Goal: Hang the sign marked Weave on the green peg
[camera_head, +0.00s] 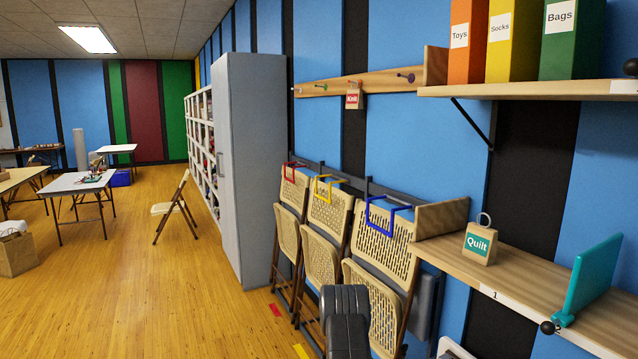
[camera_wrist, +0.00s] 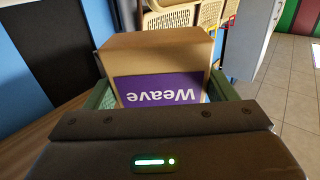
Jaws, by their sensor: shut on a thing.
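The sign marked Weave (camera_wrist: 155,45) is a wooden block with a purple label, upside down in the wrist view. My gripper (camera_wrist: 162,82) is shut on it, with a greenish finger at each side. The top of the sign and any ring on it are hidden. The green peg (camera_head: 321,86) is on the wooden rail (camera_head: 380,82) on the blue wall in the head view. It looks bare. The gripper and the Weave sign do not show in the head view, so their distance from the peg is unclear.
The Knit sign (camera_head: 353,99) hangs on the rail right of the green peg; a purple peg (camera_head: 408,77) is farther right. The Quilt sign (camera_head: 480,243) stands on the lower shelf (camera_head: 520,275). Folded chairs (camera_head: 325,225) hang below the rail, beside a grey cabinet (camera_head: 250,170).

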